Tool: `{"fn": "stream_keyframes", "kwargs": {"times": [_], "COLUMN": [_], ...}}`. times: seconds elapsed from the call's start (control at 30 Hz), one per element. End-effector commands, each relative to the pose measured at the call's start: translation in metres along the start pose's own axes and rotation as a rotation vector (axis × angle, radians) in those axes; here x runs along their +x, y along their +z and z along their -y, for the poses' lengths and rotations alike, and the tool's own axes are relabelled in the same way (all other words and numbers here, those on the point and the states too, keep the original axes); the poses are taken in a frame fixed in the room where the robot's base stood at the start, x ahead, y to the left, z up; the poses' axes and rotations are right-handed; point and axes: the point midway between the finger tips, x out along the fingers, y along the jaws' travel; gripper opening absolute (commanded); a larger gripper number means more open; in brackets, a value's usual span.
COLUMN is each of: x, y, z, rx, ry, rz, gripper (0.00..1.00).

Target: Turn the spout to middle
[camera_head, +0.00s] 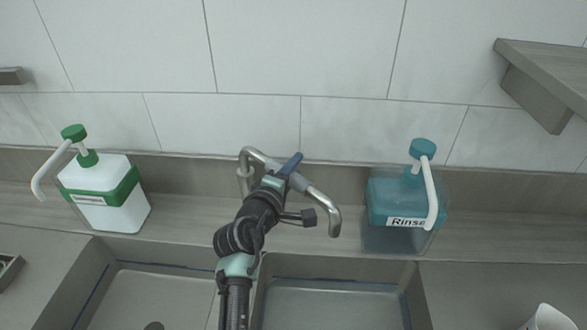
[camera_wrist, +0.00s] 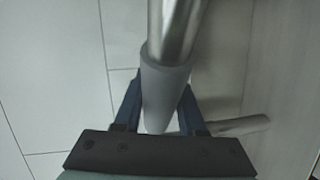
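The metal spout (camera_head: 322,203) rises from its post at the back ledge and bends over to the right. Its down-turned tip hangs in front of the right basin's back edge in the head view. A grey sleeve (camera_head: 299,182) sits around the spout's middle. It also shows in the wrist view (camera_wrist: 164,92), with bare metal above it. My gripper (camera_head: 288,168) is at this sleeve. Its two blue fingers lie along both sides of the sleeve in the wrist view (camera_wrist: 165,95) and appear closed against it. My arm hides part of the faucet's base.
A white bottle with a green pump (camera_head: 120,207) stands left on the ledge. A blue "Rinse" dispenser (camera_head: 393,215) stands close to the right of the spout tip. Two basins lie in front, left (camera_head: 150,285) and right (camera_head: 335,305). A white cup (camera_head: 545,318) is at lower right.

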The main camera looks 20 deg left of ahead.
Motion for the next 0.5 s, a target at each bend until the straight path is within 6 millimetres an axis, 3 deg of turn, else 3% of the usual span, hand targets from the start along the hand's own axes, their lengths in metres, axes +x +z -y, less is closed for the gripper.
{"fn": "stream_keyframes", "kwargs": {"times": [0.03,0.1,0.5], "x": [-0.0001,-0.0001,-0.0002], "y": [-0.0001,-0.0001,-0.0002], "z": [0.0000,0.0000,0.0001], "rx": [0.000,0.000,-0.001], "ry": [0.000,0.000,0.000], "rz": [0.000,0.000,0.000], "gripper": [0.12,0.00,0.00]}}
